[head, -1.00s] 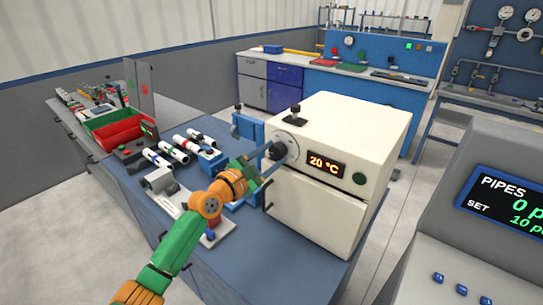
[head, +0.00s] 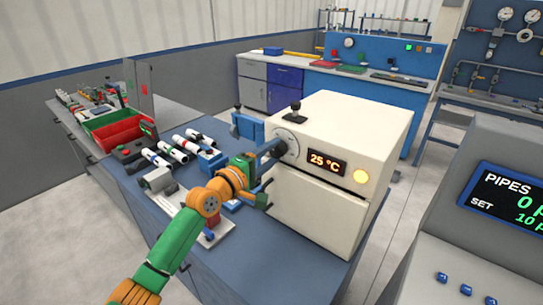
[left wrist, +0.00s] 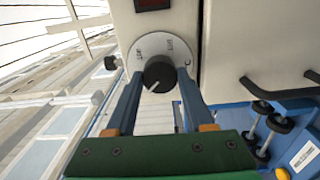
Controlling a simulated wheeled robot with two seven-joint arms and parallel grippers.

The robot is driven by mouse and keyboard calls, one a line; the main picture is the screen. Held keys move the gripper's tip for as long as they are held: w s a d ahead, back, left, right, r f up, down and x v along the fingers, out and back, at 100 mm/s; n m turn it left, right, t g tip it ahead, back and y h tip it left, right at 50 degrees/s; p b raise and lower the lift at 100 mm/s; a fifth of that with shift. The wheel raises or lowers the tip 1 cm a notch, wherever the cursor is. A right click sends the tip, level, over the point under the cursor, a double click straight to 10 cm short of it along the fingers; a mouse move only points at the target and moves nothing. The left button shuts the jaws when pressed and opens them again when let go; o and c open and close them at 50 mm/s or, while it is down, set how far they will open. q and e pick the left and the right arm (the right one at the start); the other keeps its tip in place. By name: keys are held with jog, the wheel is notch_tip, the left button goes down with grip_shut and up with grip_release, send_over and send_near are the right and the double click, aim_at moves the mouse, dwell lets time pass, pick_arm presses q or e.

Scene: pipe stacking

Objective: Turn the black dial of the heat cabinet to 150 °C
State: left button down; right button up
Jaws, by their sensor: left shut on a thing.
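The heat cabinet (head: 318,212) is a cream box on the blue bench. Its display (head: 326,162) reads 25 °C and the round lamp (head: 361,177) beside it glows yellow. The black dial (left wrist: 160,73) sits on a pale round scale plate (left wrist: 175,48), with a white pointer line on its face. My right gripper is not in view.
Several pipes (head: 172,150), red and green bins (head: 118,132) and a grey fixture (head: 159,181) are on the bench to the left. A console with a PIPES screen (head: 510,200) stands at the right.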

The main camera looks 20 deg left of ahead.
pick_arm(q)
jog(key=m+b, duration=0.1)
jog(key=m, duration=0.3)
jog(key=shift+m, duration=0.3)
jog(key=m, duration=0.4)
jog(key=shift+m+b, duration=0.3)
jog(key=shift+b, duration=0.1)
jog(key=m, duration=0.3)
jog(key=shift+m, duration=0.3)
jog(key=m, duration=0.3)
jog(key=shift+r+m, duration=0.1)
jog(key=shift+m, duration=0.3)
jog(key=m+p, duration=0.1)
jog(key=m, duration=0.3)
jog(key=m+p, duration=0.1)
jog(key=m, duration=0.3)
jog(key=shift+p, duration=0.3)
jog(key=m+p, duration=0.1)
jog(key=m, duration=0.3)
jog(key=shift+m+p, duration=0.4)
jog(key=shift+m, duration=1.6)
